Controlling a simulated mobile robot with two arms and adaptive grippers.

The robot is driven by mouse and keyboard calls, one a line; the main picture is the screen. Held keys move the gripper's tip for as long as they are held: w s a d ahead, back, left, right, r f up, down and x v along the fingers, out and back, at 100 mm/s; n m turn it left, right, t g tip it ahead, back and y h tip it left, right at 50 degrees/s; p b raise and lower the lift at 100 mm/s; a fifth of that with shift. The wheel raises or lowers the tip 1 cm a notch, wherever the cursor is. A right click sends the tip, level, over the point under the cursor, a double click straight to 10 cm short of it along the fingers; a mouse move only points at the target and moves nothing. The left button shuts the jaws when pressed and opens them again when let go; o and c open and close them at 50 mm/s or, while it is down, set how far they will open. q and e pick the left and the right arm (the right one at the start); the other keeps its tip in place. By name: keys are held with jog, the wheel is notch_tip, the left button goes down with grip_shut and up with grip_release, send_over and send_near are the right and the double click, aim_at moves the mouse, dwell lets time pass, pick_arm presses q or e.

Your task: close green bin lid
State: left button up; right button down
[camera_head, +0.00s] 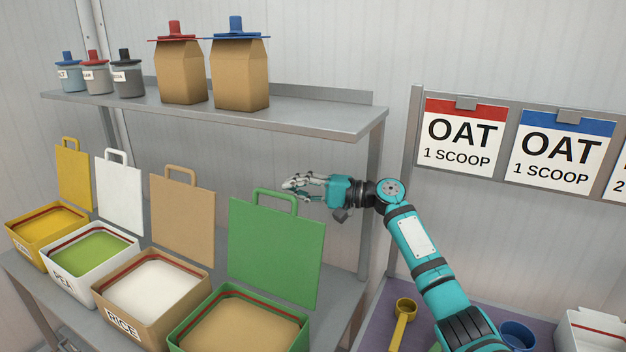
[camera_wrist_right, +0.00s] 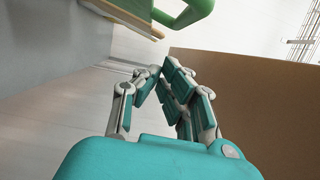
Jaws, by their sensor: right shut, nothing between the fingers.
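The green bin (camera_head: 246,325) stands at the front right of the row of bins and holds a tan filling. Its green lid (camera_head: 276,250) stands open and upright at the bin's back, with a loop handle (camera_head: 274,197) on top. My right gripper (camera_head: 290,187) is shut and empty, beside the handle at the lid's upper right. In the wrist view the gripper (camera_wrist_right: 163,70) has its fingertips together, and a green handle (camera_wrist_right: 192,12) shows just beyond them at the top. Whether they touch cannot be told. My left gripper is not in view.
Open yellow (camera_head: 74,176), white (camera_head: 119,194) and tan (camera_head: 182,222) lids stand over their bins to the left. A shelf (camera_head: 340,118) with jars and paper bags hangs above. A yellow scoop (camera_head: 402,318) and a blue cup (camera_head: 518,334) lie at the lower right.

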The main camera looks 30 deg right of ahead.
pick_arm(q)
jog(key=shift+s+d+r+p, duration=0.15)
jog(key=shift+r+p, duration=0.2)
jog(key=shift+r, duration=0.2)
pick_arm(e)
jog(key=shift+s+a+r, duration=0.15)
jog(key=shift+s+a, duration=0.6)
jog(key=shift+a, duration=0.3)
jog(key=shift+s, duration=0.1)
